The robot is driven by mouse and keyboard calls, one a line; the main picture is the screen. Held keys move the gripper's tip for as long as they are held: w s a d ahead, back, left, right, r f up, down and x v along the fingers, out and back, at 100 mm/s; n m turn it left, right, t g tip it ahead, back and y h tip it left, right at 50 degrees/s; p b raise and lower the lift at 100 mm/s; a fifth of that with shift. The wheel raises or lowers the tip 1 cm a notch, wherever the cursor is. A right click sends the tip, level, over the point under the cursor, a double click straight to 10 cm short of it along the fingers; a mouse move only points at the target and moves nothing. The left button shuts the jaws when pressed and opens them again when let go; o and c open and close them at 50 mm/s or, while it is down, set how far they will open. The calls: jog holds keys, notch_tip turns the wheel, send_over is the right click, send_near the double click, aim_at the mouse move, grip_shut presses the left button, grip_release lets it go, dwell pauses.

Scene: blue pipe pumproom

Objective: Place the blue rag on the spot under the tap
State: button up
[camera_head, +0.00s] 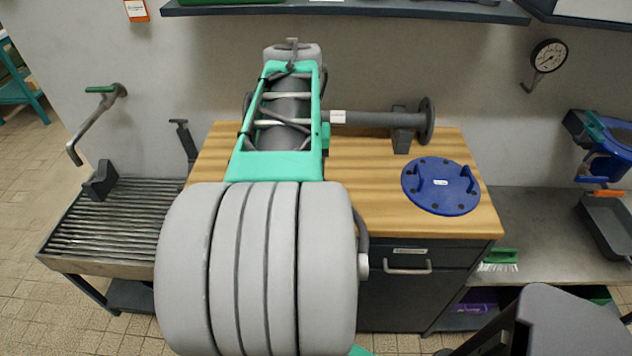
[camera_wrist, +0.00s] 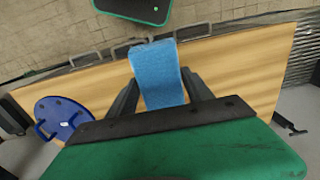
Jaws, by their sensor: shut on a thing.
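The blue rag (camera_wrist: 158,72) shows in the wrist view, between the two dark fingers of my gripper (camera_wrist: 160,88). My gripper is shut on it and holds it over the wooden worktop; its height above the wood is hard to tell. In the head view my arm hides the gripper and rag. The tap (camera_head: 97,120), a grey bent spout with a green handle, is on the wall at the left. Under it is a slatted metal drain (camera_head: 110,225), whose ribbed edge also shows at the right of the wrist view (camera_wrist: 302,55). No separate marked spot is visible on it.
The wooden worktop (camera_head: 375,195) holds a blue round flange (camera_head: 441,186) and a grey flanged pipe (camera_head: 385,118). A dark block (camera_head: 100,181) stands at the drain's back left. A pressure gauge (camera_head: 548,56) hangs on the right wall. A shelf (camera_head: 350,9) overhangs the back.

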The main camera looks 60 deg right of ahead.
jog(key=w+d, duration=0.1)
jog(key=w+d+f, duration=0.1)
jog(key=d, duration=0.1)
jog(key=d+f, duration=0.1)
jog(key=shift+w+d+f+p, duration=0.15)
jog(key=shift+w+d+p, duration=0.1)
jog(key=shift+w+p, duration=0.15)
jog(key=d+f, duration=0.1)
jog(key=f, duration=0.1)
jog(key=w+d+f, duration=0.2)
jog(key=d+f, duration=0.1)
jog(key=shift+w+f, duration=0.25)
jog(key=shift+f, duration=0.05)
jog(key=shift+w+d+f+p, duration=0.1)
jog(key=shift+f+p, duration=0.2)
jog(key=shift+f, duration=1.45)
jog(key=shift+f, duration=0.2)
jog(key=o, duration=1.3)
jog(key=shift+r, duration=0.1)
